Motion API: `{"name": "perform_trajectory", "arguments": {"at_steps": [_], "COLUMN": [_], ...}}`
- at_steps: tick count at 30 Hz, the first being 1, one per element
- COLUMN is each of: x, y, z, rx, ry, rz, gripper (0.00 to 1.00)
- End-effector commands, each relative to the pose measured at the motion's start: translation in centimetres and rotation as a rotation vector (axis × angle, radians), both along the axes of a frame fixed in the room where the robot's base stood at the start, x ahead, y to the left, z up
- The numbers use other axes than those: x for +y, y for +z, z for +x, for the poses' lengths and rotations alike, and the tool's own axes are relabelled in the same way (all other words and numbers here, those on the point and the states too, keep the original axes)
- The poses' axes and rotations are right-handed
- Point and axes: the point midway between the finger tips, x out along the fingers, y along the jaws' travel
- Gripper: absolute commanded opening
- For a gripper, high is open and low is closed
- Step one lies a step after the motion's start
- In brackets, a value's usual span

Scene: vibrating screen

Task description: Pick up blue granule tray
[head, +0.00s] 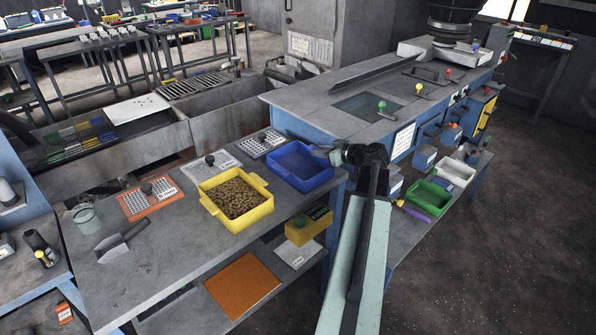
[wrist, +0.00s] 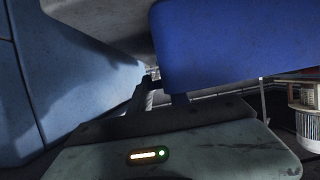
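The blue granule tray (head: 301,166) is an empty, open blue box at the right end of the grey workbench, seen in the head view. Its outer side fills the upper right of the wrist view (wrist: 235,45), very close to the camera. My gripper (head: 327,153) is at the tray's right rim, with my arm reaching up from below. In the wrist view a dark finger (wrist: 148,92) shows beside the tray's lower left corner. The fingertips are mostly hidden, so I cannot tell whether they grip the rim. I cannot tell whether the tray touches the bench.
A yellow tray (head: 236,198) full of brown granules stands left of the blue tray. Perforated plates (head: 262,143) lie behind it, and a scoop (head: 122,241) lies further left. The machine's blue-sided bench (head: 350,106) rises behind. A green tray (head: 428,198) sits on the lower right shelf.

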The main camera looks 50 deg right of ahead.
Motion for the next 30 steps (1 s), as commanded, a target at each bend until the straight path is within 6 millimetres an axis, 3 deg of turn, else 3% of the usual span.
{"name": "perform_trajectory", "arguments": {"at_steps": [11, 17, 24, 30], "x": [0.0, 0.0, -0.1, -0.1], "y": [0.8, 4.0, 9.0, 10.3], "z": [0.0, -0.1, -0.1, -0.1], "rx": [0.0, 0.0, 0.0, 0.0], "ry": [0.0, -0.001, -0.001, -0.001], "rz": [0.0, 0.001, 0.001, 0.001], "gripper": [0.0, 0.0, 0.0, 0.0]}}
